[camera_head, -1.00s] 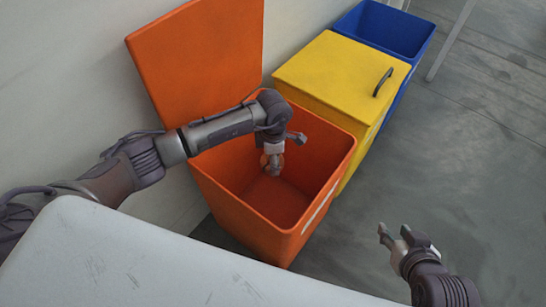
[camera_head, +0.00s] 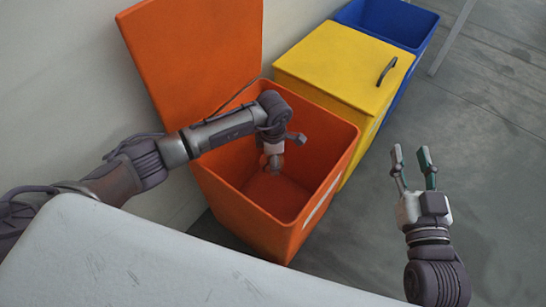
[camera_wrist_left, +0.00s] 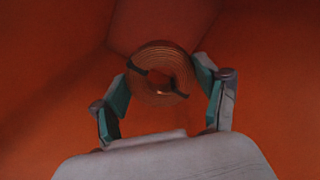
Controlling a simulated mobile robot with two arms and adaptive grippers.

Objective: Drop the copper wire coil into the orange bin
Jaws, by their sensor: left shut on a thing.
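The orange bin (camera_head: 325,125) stands at the centre of the head view with its lid (camera_head: 195,60) swung up against the wall. My left arm reaches over it, and my left gripper (camera_head: 272,163) points down inside the bin's opening, above its floor. The copper wire coil (camera_wrist_left: 158,72) shows in the left wrist view, a round wound ring with dark ties, between the teal-padded fingers. My left gripper is shut on the coil; in the head view the gripper mostly hides it. My right gripper (camera_head: 411,160) is open and empty over the floor at the right.
A yellow bin (camera_head: 335,65) with a closed lid and black handle stands beside the orange bin. A blue bin (camera_head: 390,30) stands open behind it. A pale table top (camera_head: 140,260) fills the lower left. The grey floor (camera_head: 490,130) at the right is clear.

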